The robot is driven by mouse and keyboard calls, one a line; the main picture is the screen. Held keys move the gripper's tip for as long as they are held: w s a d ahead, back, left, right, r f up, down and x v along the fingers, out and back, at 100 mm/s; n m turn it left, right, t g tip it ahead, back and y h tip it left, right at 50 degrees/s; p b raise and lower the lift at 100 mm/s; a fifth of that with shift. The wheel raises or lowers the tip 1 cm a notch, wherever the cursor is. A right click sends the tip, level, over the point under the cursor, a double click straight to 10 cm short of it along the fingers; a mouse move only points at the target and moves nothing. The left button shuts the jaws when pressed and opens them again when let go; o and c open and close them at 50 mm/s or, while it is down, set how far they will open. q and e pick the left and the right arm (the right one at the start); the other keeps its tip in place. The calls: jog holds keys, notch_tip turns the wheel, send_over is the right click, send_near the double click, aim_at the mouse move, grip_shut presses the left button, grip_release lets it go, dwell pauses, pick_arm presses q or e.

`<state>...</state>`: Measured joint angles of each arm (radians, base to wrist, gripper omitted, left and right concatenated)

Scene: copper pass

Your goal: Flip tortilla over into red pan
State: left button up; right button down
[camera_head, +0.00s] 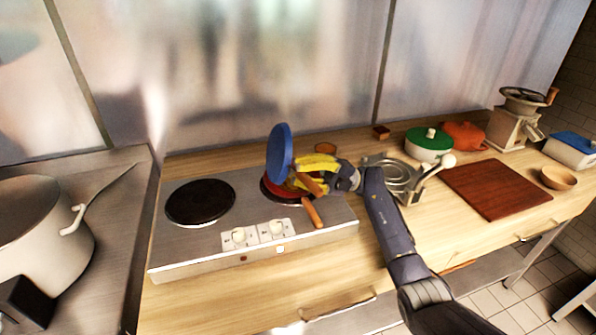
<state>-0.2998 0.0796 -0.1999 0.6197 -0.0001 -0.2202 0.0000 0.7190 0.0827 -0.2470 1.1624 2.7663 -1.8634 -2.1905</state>
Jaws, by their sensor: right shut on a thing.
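A blue pan (279,153) is tilted almost upright above the right hotplate. My right gripper (312,172), with yellow fingers, is shut at the wooden handle (314,187) beside it, which looks like the blue pan's. The red pan (270,189) sits on the right hotplate below, partly hidden by the gripper and handle. Its own wooden handle (313,213) points toward the front edge of the stove. I cannot make out the tortilla clearly; the gripper and the blue pan hide much of the red pan's inside. My left gripper is out of view.
The left hotplate (200,202) is empty. A large pot (45,235) stands at left.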

jog(key=shift+r, duration=0.15)
jog(key=shift+s+a+r, duration=0.1)
jog(key=shift+a+r, duration=0.2)
jog(key=shift+r, duration=0.6)
jog(key=shift+s+a+r, duration=0.1)
jog(key=shift+a+r, duration=0.25)
jog(key=shift+r, duration=0.5)
jog(key=shift+s+a+r, duration=0.1)
jog(key=shift+a+r, duration=0.2)
jog(key=shift+r, duration=0.6)
